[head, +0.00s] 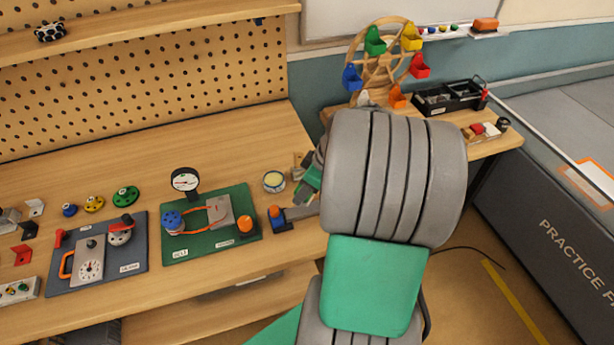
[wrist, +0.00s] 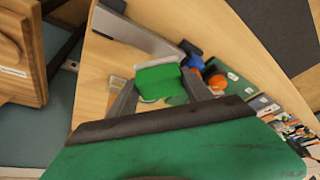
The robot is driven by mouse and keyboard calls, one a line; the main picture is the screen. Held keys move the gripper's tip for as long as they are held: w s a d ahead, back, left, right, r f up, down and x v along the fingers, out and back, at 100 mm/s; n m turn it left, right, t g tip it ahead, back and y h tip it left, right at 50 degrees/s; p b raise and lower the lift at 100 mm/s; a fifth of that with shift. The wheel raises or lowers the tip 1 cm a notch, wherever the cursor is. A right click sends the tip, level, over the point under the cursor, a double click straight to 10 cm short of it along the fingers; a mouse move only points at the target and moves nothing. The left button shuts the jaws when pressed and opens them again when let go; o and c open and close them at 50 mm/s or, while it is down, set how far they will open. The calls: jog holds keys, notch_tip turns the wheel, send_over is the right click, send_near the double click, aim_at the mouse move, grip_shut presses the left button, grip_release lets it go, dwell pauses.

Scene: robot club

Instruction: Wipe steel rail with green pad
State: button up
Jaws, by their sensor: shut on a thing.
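The steel rail (head: 301,212) is a grey bar on the workbench in the head view, beside a blue and orange fitting (head: 278,217); my arm hides its right part. In the wrist view the rail (wrist: 140,31) runs diagonally beyond the fingers, with a blue part at its right end. My gripper (wrist: 160,88) is shut on the green pad (wrist: 157,80), which shows between the two grey fingers. The pad appears close to the rail; I cannot tell whether they touch. In the head view my arm covers most of the gripper.
A round tin (head: 274,181) stands near the rail. Left of it are a green board (head: 235,196) with a gauge and a grey board (head: 130,258). A side table holds a wooden Ferris wheel (head: 384,62) and a black toolbox (head: 450,98).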

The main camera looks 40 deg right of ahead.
jog(key=shift+r+p, duration=0.55)
jog(key=shift+r, duration=0.65)
